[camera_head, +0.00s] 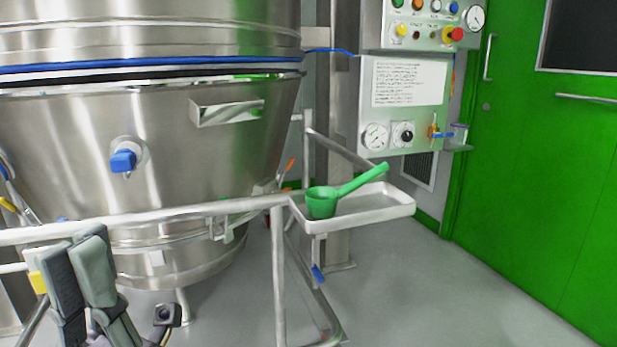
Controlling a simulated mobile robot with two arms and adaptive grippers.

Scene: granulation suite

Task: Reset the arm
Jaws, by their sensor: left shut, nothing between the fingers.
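My left gripper (82,269) is at the lower left, in front of the steel vessel and close to the rail in the picture. Its two dark grey fingers point up and lie close together, with nothing between them. Most of my left arm is outside the picture. My right gripper is not in view.
A large steel vessel (75,130) fills the left. A pale rail (180,215) crosses in front of it. A tray (375,215) on the rail's right end holds a green scoop (322,203). A control panel (445,85) and green door (530,150) stand behind. The right floor is clear.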

